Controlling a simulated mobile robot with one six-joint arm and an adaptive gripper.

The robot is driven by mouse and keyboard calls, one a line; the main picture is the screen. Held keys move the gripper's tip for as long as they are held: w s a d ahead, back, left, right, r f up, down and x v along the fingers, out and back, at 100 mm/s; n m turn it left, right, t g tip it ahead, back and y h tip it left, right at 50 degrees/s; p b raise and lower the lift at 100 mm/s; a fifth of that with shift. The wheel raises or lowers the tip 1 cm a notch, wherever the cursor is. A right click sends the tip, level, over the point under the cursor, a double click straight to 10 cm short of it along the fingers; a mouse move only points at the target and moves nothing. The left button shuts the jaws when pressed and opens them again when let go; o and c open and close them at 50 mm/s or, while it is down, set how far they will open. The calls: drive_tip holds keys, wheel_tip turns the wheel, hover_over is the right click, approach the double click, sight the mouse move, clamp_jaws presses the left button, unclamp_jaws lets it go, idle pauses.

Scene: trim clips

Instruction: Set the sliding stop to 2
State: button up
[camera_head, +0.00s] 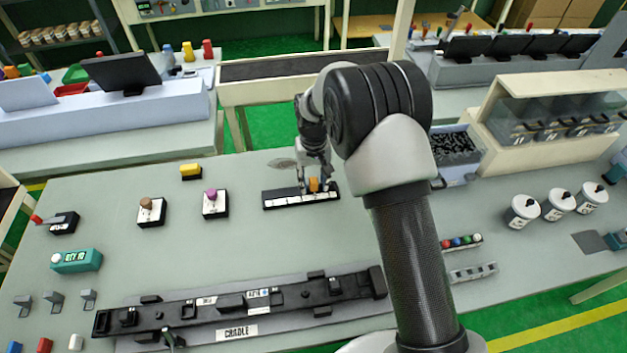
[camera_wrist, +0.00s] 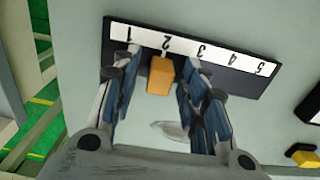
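The sliding stop is an orange block (camera_wrist: 160,76) on a dark rail with a white scale strip (camera_wrist: 220,60) numbered 1 to 5. In the wrist view the block stands beside the 2 mark, its top end just below that number. My gripper (camera_wrist: 160,58) is open, one finger on each side of the block. A gap shows on the left; on the right the finger is close, and I cannot tell whether it touches. In the head view, the block (camera_head: 314,184) is at the rail (camera_head: 290,199), with my gripper (camera_head: 313,180) over it.
Two button boxes, brown-topped (camera_head: 151,211) and purple-topped (camera_head: 215,203), stand left of the rail. A yellow block (camera_head: 190,171) is behind them. A long black cradle (camera_head: 220,306) lies in front. White canisters (camera_head: 558,204) stand at the right.

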wheel_tip(320, 180, up, 12)
drive_tip(key=shift+f, duration=0.2)
idle(0.5)
wheel_tip(320, 180, up, 9)
drive_tip(key=t, duration=0.1)
hover_over(314, 180)
drive_tip(key=s+d, duration=0.4)
drive_tip(key=s+d+r+m+t, duration=0.1)
drive_tip(key=s+d+r, duration=0.5)
drive_tip(key=s+r, duration=0.3)
drive_tip(key=s+d+f+t, duration=0.1)
drive_tip(key=s+d, duration=0.1)
drive_tip(key=s, duration=0.8)
drive_tip(key=s+d+f+m+t, duration=0.1)
drive_tip(key=s+d, duration=0.2)
drive_tip(key=s, duration=0.7)
drive_tip(key=shift+d+t, duration=0.25)
drive_tip(key=shift+t, duration=0.05)
drive_tip(key=shift+f, duration=0.1)
